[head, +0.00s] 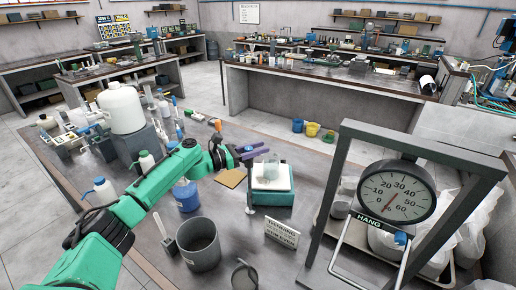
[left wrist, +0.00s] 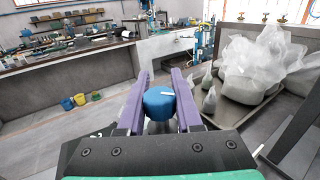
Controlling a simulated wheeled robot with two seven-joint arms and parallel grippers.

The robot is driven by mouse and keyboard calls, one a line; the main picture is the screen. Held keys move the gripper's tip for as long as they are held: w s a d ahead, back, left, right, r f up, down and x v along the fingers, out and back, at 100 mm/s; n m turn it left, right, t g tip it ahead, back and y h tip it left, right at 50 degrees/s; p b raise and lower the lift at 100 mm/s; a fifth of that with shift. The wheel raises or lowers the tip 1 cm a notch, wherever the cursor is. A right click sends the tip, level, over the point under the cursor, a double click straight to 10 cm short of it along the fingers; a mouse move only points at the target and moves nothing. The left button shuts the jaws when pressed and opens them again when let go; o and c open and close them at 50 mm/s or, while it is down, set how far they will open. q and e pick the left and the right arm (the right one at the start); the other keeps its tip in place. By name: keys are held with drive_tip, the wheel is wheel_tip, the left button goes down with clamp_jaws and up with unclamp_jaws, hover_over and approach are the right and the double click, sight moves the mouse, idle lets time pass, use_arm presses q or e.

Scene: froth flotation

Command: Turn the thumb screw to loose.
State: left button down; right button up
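The thumb screw, a round blue knob (left wrist: 159,103) with a white pointer mark on top, shows in the left wrist view. It sits on a grey stem between the two purple fingers of my left gripper (left wrist: 161,84). The knob fills the gap and the fingers appear to press on both of its sides. The white mark points to the right. In the head view my left gripper (head: 248,151) is beyond the teal balance's left side, and I cannot make out the knob clearly there. My right gripper is not in view.
A warning sign (head: 283,233) and a framed dial scale (head: 395,192) are to the right. Plastic bags (left wrist: 255,65) lie beyond.

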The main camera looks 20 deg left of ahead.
sight(247, 147)
use_arm(q)
drive_tip(key=shift+n+t+y, duration=0.3)
drive_tip(key=shift+y, duration=0.1)
drive_tip(key=n+t+y, duration=0.1)
drive_tip(key=y, duration=0.1)
drive_tip(key=a+n+t+y, duration=0.1)
drive_tip(key=y, duration=0.1)
drive_tip(key=n+y, duration=0.2)
drive_tip(key=shift+w+a+r+t, duration=0.15)
drive_tip(key=shift+w+r+t, duration=0.15)
drive_tip(key=shift+t, duration=0.1)
drive_tip(key=a+n+g+y+b, duration=0.1)
drive_tip(key=n+y, duration=0.3)
drive_tip(key=y, duration=0.2)
drive_tip(key=a+n+g+y+b, duration=0.1)
drive_tip(key=n+g+y+b, duration=0.1)
drive_tip(key=n+y, duration=0.2)
drive_tip(key=s+a+n+g+y+b, duration=0.1)
drive_tip(key=n+y, duration=0.3)
drive_tip(key=y, duration=0.4)
drive_tip(key=shift+a+f+n+g+b, duration=0.15)
drive_tip(key=shift+n+g+b, duration=0.3)
drive_tip(key=shift+g, duration=0.25)
drive_tip(key=c, duration=0.8)
unclamp_jaws()
drive_tip(key=shift+o, duration=1.1)
